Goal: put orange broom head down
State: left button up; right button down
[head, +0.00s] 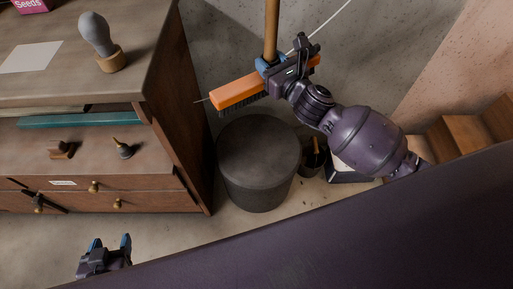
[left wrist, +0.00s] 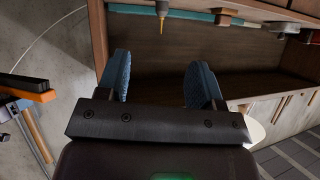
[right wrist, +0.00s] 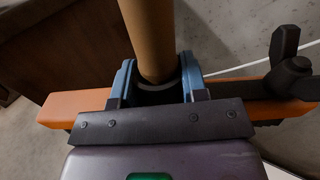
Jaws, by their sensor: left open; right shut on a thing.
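The orange broom head (head: 237,92) hangs level above and behind the dark round bin in the head view, its dark bristles facing down. Its wooden handle (head: 271,30) rises from the middle. My right gripper (head: 272,64) is shut around the base of the handle, just above the orange block. The right wrist view shows the blue fingers either side of the handle (right wrist: 150,40), with the orange head (right wrist: 75,107) beyond. My left gripper (head: 108,246) is open and empty low at the left, in front of the drawers. Its spread fingers show in the left wrist view (left wrist: 160,80).
The dark round bin (head: 258,165) stands on the floor below the broom. A wooden cabinet (head: 165,110) with drawers fills the left. A small pot (head: 311,162) stands right of the bin. Wooden steps (head: 462,140) are at the right. Bare floor lies in front of the bin.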

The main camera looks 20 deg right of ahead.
jog(key=w+f+n+g+y+b, duration=0.15)
jog(key=w+f+b, duration=0.4)
jog(key=f, duration=0.65)
jog(key=w+f+n+y+b, duration=0.1)
jog(key=w+f+y+b, duration=0.4)
jog(key=f, duration=0.7)
jog(key=f+b, duration=0.3)
jog(key=f, duration=0.3)
jog(key=s+f+h+b, duration=0.1)
jog(key=f+b, duration=0.2)
jog(key=f, duration=0.4)
jog(key=f+h+b, duration=0.1)
jog(key=f+b, duration=0.2)
jog(key=f, duration=0.3)
jog(key=shift+s+d+f, duration=0.15)
jog(key=shift+s+d, duration=0.05)
jog(key=shift+s, duration=0.05)
jog(key=shift+f, duration=0.15)
pick_arm(q)
notch_tip(320, 180, down, 15)
jog(key=s+d+m, duration=0.1)
jog(key=shift+s+r+h, duration=0.15)
jog(key=shift+r+h, duration=0.05)
jog(key=shift+h, duration=0.2)
pick_arm(e)
jog(key=shift+w+n, duration=0.1)
jog(key=shift+n, duration=0.15)
pick_arm(q)
jog(key=shift+d, duration=0.1)
